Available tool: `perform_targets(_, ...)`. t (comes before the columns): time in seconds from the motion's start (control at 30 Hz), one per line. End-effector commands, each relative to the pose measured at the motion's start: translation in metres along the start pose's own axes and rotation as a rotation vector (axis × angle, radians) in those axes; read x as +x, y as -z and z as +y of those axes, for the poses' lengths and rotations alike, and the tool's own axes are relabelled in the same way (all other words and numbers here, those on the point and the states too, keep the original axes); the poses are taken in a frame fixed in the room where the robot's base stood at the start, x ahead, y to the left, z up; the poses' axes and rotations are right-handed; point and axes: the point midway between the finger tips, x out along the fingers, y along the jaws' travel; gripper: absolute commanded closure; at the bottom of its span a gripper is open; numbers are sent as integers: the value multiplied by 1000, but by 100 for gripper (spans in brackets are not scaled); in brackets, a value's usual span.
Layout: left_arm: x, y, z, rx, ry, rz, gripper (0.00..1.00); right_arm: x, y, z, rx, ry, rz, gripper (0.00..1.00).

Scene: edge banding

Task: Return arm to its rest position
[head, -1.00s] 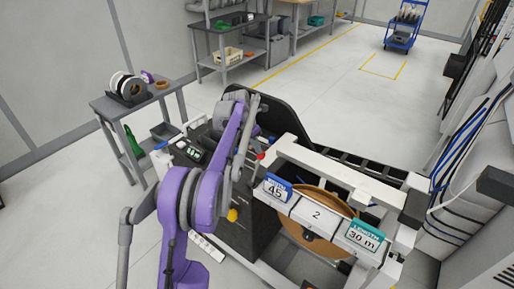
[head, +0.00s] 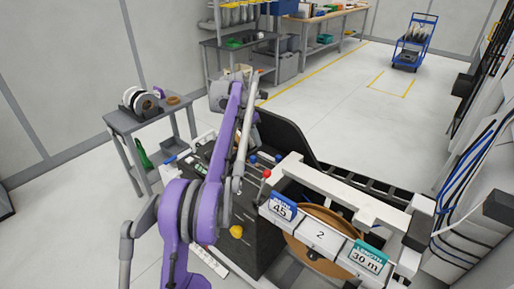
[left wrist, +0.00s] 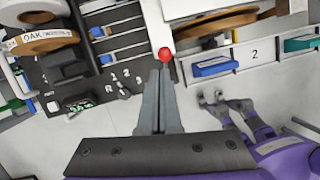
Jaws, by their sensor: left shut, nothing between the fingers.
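My left arm comes in from the lower left in the head view, with its purple links bent up and over the machine's left side. My left gripper (head: 237,184) hangs by the dark panel. In the left wrist view its two fingers (left wrist: 162,76) are together with nothing between them. A red knob (left wrist: 165,54) appears just beyond the fingertips in that view; whether they touch it I cannot tell. The red knob also shows in the head view (head: 267,173), to the right of the gripper. My right gripper is not in view.
A small grey table (head: 150,118) with rolls stands at the left. Open floor lies beyond the machine.

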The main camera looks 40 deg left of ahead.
Motion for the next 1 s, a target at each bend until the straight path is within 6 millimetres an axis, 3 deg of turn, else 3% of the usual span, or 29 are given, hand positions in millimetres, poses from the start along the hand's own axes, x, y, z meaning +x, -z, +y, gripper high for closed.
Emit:
perform_targets(0.67, -2, -1, -2, 13, -1, 1, 100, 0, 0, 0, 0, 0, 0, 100)
perform_targets(0.77, -4, -2, -19, 105, -7, 3, 100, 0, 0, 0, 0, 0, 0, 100)
perform_targets(0.83, -5, -2, -41, 236, -16, 5, 100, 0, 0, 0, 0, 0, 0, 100)
perform_targets(1.0, -6, 14, -118, 725, -52, 18, 100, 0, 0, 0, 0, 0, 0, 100)
